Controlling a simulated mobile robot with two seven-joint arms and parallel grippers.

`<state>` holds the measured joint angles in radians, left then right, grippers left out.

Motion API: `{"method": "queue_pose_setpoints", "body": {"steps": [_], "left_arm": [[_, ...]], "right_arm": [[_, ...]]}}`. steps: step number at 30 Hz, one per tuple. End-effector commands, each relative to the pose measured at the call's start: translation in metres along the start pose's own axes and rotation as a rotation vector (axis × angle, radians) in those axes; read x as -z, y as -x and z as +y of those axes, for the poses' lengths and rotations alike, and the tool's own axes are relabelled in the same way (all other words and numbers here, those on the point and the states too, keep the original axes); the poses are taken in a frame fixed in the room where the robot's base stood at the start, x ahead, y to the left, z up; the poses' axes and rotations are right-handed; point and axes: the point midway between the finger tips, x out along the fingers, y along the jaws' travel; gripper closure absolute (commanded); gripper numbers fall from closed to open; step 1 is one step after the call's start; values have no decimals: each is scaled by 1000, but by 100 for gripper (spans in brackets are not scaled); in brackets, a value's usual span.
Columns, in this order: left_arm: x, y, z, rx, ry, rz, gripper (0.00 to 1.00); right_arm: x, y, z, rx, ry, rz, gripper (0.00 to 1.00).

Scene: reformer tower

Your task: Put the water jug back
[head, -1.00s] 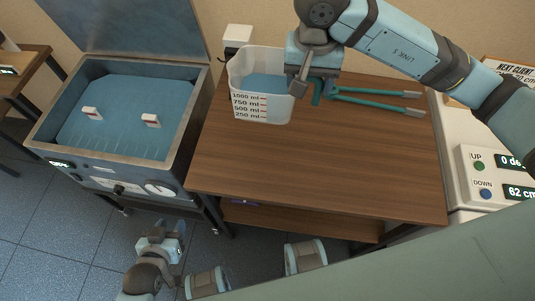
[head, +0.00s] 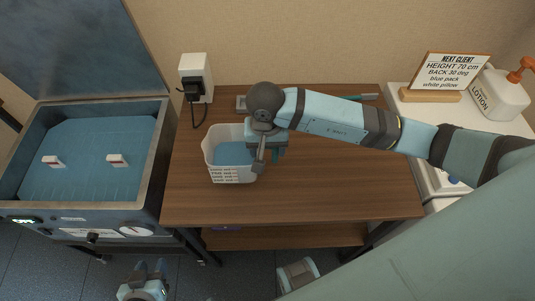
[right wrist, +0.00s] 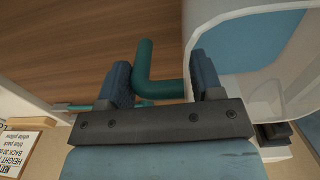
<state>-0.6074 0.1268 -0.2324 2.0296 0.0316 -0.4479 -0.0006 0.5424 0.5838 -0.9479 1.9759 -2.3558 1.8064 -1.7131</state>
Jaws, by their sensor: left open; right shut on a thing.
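The water jug (head: 231,172) is a clear-white beaker with blue water and printed volume marks. In the head view it is upright over the left part of the brown wooden table (head: 320,190); I cannot tell if its base touches the top. My right gripper (head: 264,160) is at its right side, shut on its teal handle. In the right wrist view the handle (right wrist: 146,65) lies between the fingers (right wrist: 160,88), with the jug wall (right wrist: 200,25) to the right. My left gripper (head: 151,268) is open and empty, low in front of the bath.
A blue-water bath (head: 92,150) with an open lid and two white floats stands left of the table. A wall socket (head: 194,75) with plug and cord is behind. Teal tongs (head: 362,97) lie at the back, partly hidden by my arm. A sign (head: 452,75) and lotion bottle (head: 497,95) stand right.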

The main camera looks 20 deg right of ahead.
Motion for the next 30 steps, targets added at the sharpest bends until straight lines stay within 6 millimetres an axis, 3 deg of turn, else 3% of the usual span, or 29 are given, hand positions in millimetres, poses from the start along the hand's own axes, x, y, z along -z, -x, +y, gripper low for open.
{"method": "queue_pose_setpoints", "body": {"steps": [7, 19, 20, 21, 23, 30], "left_arm": [[0, 0, 0, 0, -3, 0, 57], [-2, -2, 1, -3, 3, 3, 57], [-1, -2, 1, -3, 4, 2, 57], [0, -1, 2, -3, 5, 2, 57], [0, -1, 2, -3, 7, 3, 57], [1, -1, 3, -3, 10, 5, 57]], "right_arm": [[-1, -34, -1, -1, -1, -2, 100], [0, -41, -1, 1, 0, 1, 100], [0, -40, -1, -1, 0, 0, 35], [0, -39, -1, -1, 0, 0, 26], [0, -39, -1, -1, 0, -1, 14], [0, -39, -1, -1, 0, -1, 14]]}}
